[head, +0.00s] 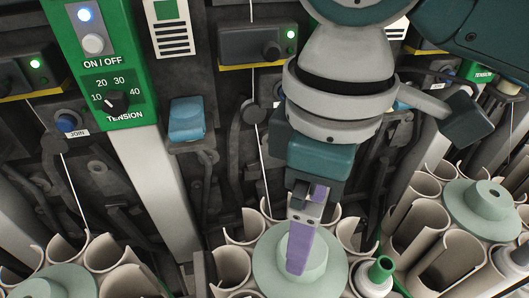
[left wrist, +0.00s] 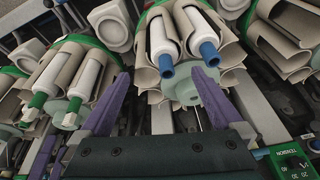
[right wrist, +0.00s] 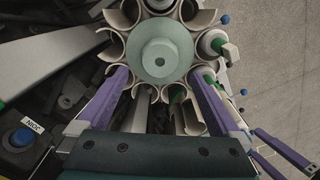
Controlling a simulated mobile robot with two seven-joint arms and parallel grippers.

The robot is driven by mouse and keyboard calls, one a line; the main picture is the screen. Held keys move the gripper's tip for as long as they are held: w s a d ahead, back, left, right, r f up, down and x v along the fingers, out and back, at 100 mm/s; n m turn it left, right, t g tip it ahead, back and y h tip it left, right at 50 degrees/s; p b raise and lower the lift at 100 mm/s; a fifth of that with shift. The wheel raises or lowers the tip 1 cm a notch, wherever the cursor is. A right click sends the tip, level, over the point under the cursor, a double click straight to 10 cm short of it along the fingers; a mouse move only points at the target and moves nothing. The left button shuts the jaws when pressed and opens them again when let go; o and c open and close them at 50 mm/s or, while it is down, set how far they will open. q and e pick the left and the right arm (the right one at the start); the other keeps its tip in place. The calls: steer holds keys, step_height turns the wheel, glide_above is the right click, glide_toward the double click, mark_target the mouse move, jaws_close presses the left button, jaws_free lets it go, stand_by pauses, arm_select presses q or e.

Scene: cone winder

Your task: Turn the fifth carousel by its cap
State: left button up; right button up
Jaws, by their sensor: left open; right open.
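A carousel of beige tubes has a round pale green cap (head: 272,262) with a raised hub, at the bottom centre of the head view. My right gripper (head: 302,245) points down over this cap. The cap (right wrist: 160,57) also shows in the right wrist view, ahead of my open, empty right fingers (right wrist: 158,80); I cannot tell whether they touch it. My left gripper (left wrist: 160,80) is open and empty in the left wrist view, facing a carousel with two blue-tipped white bobbins (left wrist: 163,45) and a pale green cap (left wrist: 186,90) partly hidden behind them. No number marks the carousels.
Other capped carousels stand at the right (head: 487,205) and lower left (head: 55,285). A green-topped bobbin (head: 380,268) stands beside the centre cap. Behind are a green tension panel (head: 115,95), a blue block (head: 187,118) and thin white yarns.

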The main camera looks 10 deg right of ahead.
mark_target(294, 278)
step_height(294, 278, down, 8)
steer(key=shift+d+r+b, duration=0.1)
steer(key=shift+r+b, duration=0.15)
steer(key=shift+b, duration=0.45)
jaws_close()
stand_by(0.4)
